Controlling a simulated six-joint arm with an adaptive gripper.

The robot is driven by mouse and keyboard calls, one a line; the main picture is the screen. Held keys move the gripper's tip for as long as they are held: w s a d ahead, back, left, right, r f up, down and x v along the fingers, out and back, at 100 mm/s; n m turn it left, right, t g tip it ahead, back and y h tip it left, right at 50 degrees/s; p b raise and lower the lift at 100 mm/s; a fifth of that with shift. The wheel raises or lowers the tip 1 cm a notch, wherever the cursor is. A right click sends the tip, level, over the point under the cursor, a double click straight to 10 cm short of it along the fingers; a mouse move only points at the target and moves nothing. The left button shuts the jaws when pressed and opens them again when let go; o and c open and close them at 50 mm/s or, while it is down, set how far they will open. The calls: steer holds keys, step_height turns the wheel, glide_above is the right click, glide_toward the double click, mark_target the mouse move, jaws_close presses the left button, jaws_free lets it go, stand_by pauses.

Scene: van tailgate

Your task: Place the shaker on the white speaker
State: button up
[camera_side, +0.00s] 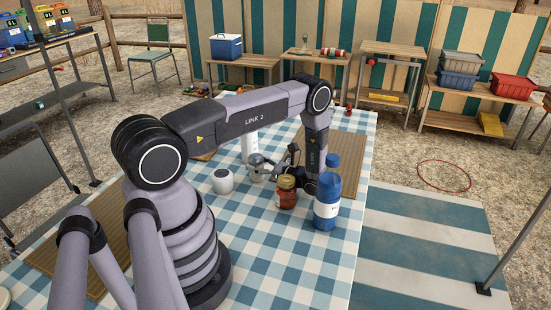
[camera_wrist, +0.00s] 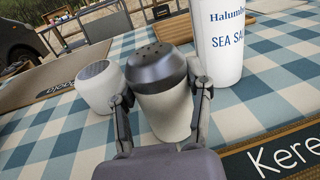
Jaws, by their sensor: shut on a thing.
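The shaker (camera_wrist: 165,112) has a dark metallic cap with holes and a pale body. My gripper (camera_wrist: 162,112) is shut on it, one finger on each side of the body. The shaker's base is hidden in the wrist view, and I cannot tell whether it touches the table. In the side view the shaker (camera_side: 256,176) is partly hidden by my gripper (camera_side: 268,164). The white speaker (camera_wrist: 98,88), a small rounded cylinder with a grey mesh top, stands upright to the left of the shaker, apart from it. It also shows in the side view (camera_side: 222,182), its top bare.
A tall white sea salt canister (camera_wrist: 220,45) stands close to the shaker's right. A red-brown jar (camera_side: 286,193) and blue bottles (camera_side: 327,210) stand near my gripper. The checked tablecloth (camera_side: 265,250) is clear in front. A wooden board (camera_side: 340,150) lies behind.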

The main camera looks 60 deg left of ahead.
steer(key=r, duration=0.9)
steer(key=shift+s+r, duration=0.35)
steer(key=shift+r, duration=0.05)
steer(key=s+r+m+t+y, duration=0.35)
steer(key=s+t, duration=0.25)
steer(key=s, duration=0.4)
steer(key=m, duration=0.1)
glide_above(222, 173)
steer(key=shift+t+h, duration=0.25)
steer(key=shift+t, duration=0.05)
steer(key=shift+f, duration=3.65)
steer(key=shift+d+f, duration=0.1)
steer(key=shift+f, duration=0.05)
steer(key=o, duration=1.2)
